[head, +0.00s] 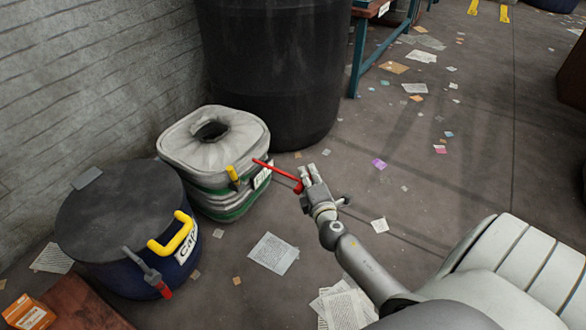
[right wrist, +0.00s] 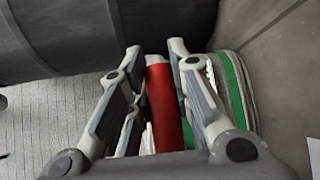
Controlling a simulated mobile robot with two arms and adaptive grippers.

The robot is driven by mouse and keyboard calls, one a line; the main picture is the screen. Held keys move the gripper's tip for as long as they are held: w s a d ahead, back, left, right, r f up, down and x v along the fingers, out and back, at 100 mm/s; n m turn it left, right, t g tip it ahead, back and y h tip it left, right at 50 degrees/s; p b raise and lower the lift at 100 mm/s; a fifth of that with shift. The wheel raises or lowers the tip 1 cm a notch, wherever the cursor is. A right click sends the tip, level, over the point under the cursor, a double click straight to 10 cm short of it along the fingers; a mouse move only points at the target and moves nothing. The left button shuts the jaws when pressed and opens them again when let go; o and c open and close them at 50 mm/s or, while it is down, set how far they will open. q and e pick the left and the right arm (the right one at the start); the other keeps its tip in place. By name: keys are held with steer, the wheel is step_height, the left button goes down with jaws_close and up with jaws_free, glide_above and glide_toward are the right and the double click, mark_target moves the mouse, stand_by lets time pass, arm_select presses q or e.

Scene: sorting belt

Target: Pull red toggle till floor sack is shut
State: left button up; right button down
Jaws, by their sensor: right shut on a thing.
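The floor sack (head: 188,150) is pale grey with green bands and stands by the wall. Its top is gathered into folds around a small dark opening (head: 210,131), so the mouth is narrowed but a hole shows. A red cord (head: 274,169) runs taut from the sack's front right side to the red toggle (head: 298,187). My right gripper (head: 308,174) is to the right of the sack, above the floor, shut on the toggle. In the right wrist view the red toggle (right wrist: 165,105) lies between the fingers (right wrist: 156,54). My left gripper is not in view.
A dark lidded bin (head: 118,215) with a yellow handle stands left of the sack. A large black barrel (head: 270,75) stands close behind it. A yellow tag or clip (head: 232,174) is on the sack's front. Paper scraps litter the floor, which is open to the right.

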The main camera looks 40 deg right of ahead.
steer(key=shift+s+d, duration=0.3)
steer(key=shift+s, duration=0.4)
steer(key=shift+s+d, duration=0.25)
steer(key=shift+s, duration=0.5)
steer(key=shift+s+d, duration=0.3)
steer(key=shift+s, duration=0.4)
steer(key=c, duration=1.3)
jaws_free()
steer(key=v, duration=1.2)
steer(key=shift+f, duration=0.1)
